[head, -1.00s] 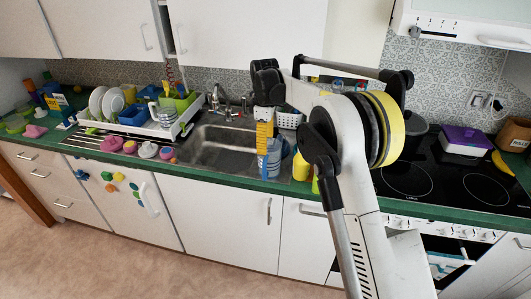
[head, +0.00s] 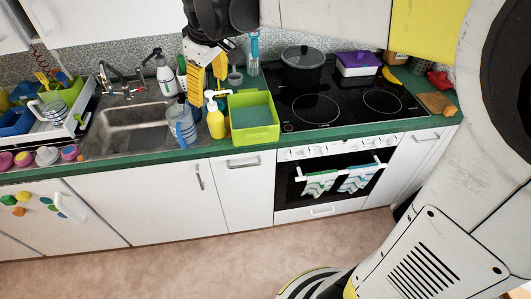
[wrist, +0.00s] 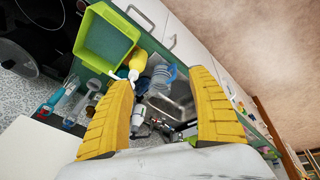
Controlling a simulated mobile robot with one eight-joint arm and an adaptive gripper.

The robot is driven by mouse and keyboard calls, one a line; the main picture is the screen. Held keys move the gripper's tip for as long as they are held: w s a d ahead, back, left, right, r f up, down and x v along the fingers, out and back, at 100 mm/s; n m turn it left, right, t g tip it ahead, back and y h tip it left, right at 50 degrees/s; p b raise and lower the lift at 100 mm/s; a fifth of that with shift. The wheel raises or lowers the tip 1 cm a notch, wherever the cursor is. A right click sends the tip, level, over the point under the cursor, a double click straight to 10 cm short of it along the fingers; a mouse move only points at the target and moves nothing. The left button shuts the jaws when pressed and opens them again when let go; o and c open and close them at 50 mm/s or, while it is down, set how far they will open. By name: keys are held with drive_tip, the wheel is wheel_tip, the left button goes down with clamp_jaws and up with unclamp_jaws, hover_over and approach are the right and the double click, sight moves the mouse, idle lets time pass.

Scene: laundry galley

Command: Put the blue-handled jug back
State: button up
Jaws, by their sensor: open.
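The jug with the blue handle (head: 182,128) is pale with blue bands and stands at the right end of the sink, left of a yellow pump bottle. In the wrist view the jug (wrist: 164,77) shows between and beyond my fingertips. My gripper (head: 204,88) is open and empty, with yellow fingers pointing down above the jug and pump bottle area. It does not visibly touch the jug. The jug's base is partly hard to see against the sink edge.
The yellow pump bottle (head: 215,120) and a lime-green bin (head: 253,133) stand right of the jug. The sink (head: 125,128) lies left, then the dish rack (head: 84,112) with another striped jug (head: 47,108). The hob (head: 340,100) holds a dark pot (head: 302,66).

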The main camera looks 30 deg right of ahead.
drive_tip(key=s+d+f+m+t, duration=0.1)
drive_tip(key=s+f+m, duration=0.1)
drive_tip(key=s, duration=0.5)
drive_tip(key=s+d+f+m+t, duration=0.1)
drive_tip(key=s+d+f+m, duration=0.1)
drive_tip(key=s, duration=0.5)
drive_tip(key=s+d+f+m+t, duration=0.1)
drive_tip(key=s+d+f+m, duration=0.1)
drive_tip(key=s, duration=0.4)
drive_tip(key=shift+s+d+f+m, duration=0.25)
drive_tip(key=shift+s+f+m, duration=0.15)
drive_tip(key=shift+f+m, duration=0.15)
wheel_tip(320, 180, down, 10)
drive_tip(key=b, duration=1)
